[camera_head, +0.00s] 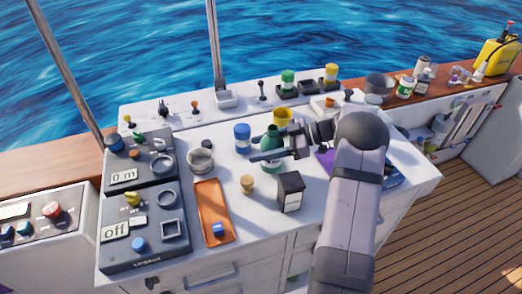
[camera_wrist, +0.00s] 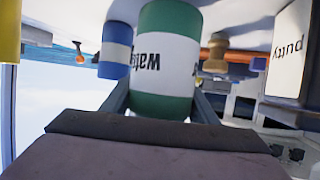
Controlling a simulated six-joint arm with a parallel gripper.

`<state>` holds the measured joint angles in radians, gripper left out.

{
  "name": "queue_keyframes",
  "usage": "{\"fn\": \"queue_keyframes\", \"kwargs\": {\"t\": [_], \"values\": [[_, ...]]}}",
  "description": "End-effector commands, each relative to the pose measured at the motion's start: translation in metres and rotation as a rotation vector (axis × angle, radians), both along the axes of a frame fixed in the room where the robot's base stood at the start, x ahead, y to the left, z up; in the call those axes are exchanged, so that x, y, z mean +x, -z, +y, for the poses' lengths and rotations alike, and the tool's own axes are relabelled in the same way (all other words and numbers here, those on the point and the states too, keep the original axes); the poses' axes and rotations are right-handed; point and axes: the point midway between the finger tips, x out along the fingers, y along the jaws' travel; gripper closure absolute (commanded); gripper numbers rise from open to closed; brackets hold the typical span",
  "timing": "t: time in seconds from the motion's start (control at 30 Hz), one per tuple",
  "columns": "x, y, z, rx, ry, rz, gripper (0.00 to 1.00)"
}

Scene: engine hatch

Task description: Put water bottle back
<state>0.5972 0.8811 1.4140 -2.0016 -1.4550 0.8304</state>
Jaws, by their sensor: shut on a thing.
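The water bottle is a green bottle with a white band. In the head view the bottle (camera_head: 272,134) stands upright on the white console top, right of a blue-and-white can. My gripper (camera_head: 264,157) reaches in from the right, with its fingers around the lower part of the bottle. In the wrist view the bottle (camera_wrist: 165,60) appears upside down with "Water" on its label, between the two fingers (camera_wrist: 160,105). My gripper is shut on it. I cannot tell whether its base touches the surface.
A blue-and-white can (camera_head: 242,138), a yellow cup (camera_head: 283,117), a tan peg (camera_head: 247,184) and a black-and-white putty box (camera_head: 290,192) stand close by. An orange tray (camera_head: 212,205) lies at the front left. Several jars stand on the wooden ledge at right.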

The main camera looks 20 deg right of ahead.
Motion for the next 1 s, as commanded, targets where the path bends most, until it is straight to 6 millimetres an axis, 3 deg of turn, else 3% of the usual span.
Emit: {"fn": "queue_keyframes", "kwargs": {"t": [0.17,0.57,0.6,0.67,1.0], "values": [[0.0,0.015,0.0,0.001,0.001,-0.001,0.78],[0.0,0.019,0.0,0.0,0.001,0.0,0.78],[0.0,0.019,0.0,0.0,0.0,0.0,0.39],[0.0,0.019,0.0,-0.001,0.0,0.0,0.27],[0.0,0.017,0.0,-0.001,0.0,0.0,0.27]]}}
